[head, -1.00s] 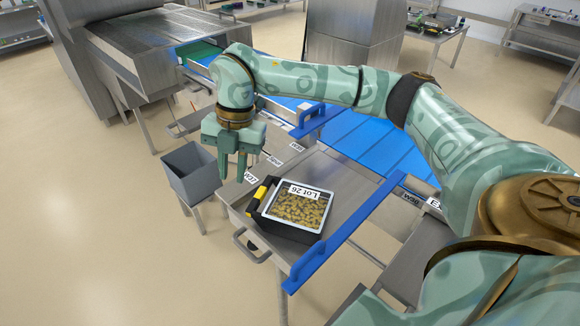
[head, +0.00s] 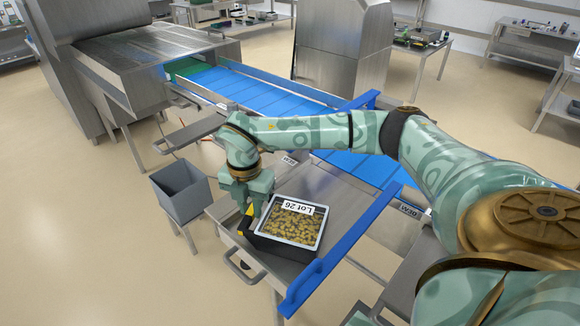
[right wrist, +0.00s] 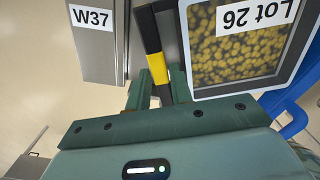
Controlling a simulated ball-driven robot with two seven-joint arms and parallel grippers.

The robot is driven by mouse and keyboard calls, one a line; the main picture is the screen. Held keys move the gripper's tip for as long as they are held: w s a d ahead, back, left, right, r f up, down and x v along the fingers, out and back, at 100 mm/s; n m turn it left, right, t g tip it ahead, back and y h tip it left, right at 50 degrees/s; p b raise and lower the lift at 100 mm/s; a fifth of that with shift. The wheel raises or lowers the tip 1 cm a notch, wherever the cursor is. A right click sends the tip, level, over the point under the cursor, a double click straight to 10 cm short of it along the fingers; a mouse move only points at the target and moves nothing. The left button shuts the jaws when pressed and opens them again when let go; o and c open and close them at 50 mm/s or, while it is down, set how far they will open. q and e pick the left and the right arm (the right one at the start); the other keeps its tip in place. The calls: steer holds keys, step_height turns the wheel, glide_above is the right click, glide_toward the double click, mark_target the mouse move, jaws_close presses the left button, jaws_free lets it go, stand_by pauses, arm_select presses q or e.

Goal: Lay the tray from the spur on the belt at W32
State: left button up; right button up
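The black tray (head: 262,246) with a clear-windowed top labelled "Lot 26" (head: 297,207) sits on the steel spur table (head: 340,205). Yellowish pieces show inside it. It also shows in the right wrist view (right wrist: 240,92). My right gripper (head: 251,208) is low at the tray's left side. In the right wrist view its fingers (right wrist: 160,88) stand apart on either side of the black and yellow handle (right wrist: 152,40); firm contact is not visible. The blue belt (head: 265,98) runs behind my right arm, which hides part of it. I cannot read a W32 label. My left gripper is out of view.
A blue guard bar with a handle (head: 345,245) runs along the spur's right side. A grey bin (head: 182,190) stands left of the spur. A steel machine (head: 150,62) stands at the belt's far end. A W37 label (right wrist: 91,18) shows left of the handle.

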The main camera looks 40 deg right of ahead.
step_height(320, 180, down, 2)
steer(key=shift+f, duration=0.25)
steer(key=shift+c, duration=0.3)
jaws_close()
